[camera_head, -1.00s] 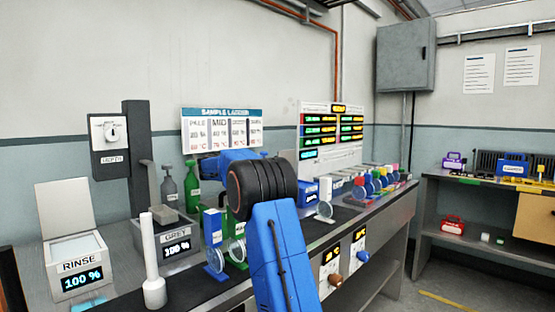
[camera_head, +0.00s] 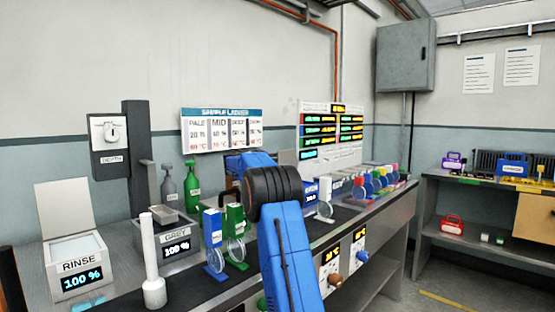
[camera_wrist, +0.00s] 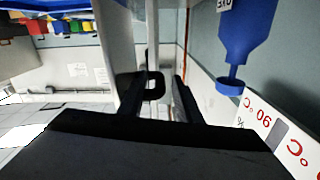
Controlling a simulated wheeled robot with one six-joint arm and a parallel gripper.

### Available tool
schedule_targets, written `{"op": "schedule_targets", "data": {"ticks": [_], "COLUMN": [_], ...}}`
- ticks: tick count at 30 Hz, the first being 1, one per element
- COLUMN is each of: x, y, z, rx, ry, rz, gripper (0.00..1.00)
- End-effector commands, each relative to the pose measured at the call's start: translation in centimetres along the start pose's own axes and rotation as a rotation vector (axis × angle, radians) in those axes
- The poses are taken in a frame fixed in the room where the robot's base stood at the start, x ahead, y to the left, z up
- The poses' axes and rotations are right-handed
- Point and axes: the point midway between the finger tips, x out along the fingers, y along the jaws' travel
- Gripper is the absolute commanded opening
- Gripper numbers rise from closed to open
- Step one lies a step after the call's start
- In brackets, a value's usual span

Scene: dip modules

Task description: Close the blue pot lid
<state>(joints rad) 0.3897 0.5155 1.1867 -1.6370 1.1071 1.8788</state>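A blue-fronted pot (camera_head: 311,191) with a lit readout stands on the bench in the head view, mostly hidden behind my arm. A grey upright panel (camera_head: 288,157) behind my arm may be its raised lid; I cannot tell for sure. In the wrist view my gripper (camera_wrist: 153,88) has its two dark fingers apart. A black loop lies between them in the picture, in front of a pale upright panel (camera_wrist: 145,40). I cannot tell whether anything touches the fingers. In the head view my gripper is hidden behind my arm.
The rinse pot (camera_head: 76,266) has its lid raised. The grey pot (camera_head: 172,243) stands beside it. Blue (camera_head: 213,231) and green (camera_head: 235,222) stands with round discs are close to my arm. A blue bottle (camera_wrist: 245,35) shows near my gripper in the wrist view.

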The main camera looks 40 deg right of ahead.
Motion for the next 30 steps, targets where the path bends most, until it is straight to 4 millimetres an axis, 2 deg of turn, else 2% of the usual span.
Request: {"op": "schedule_targets", "data": {"ticks": [3, 7, 20, 30], "x": [0.0, 0.0, 0.0, 0.0], "y": [0.0, 0.0, 0.4, 2.8], "z": [0.0, 0.0, -0.3, -1.5], "rx": [0.0, 0.0, 0.043, 0.27], "ry": [0.0, 0.0, 0.0, -0.001], "rz": [0.0, 0.0, 0.0, 0.001], "gripper": [0.31, 0.0, 0.0, 0.0]}}
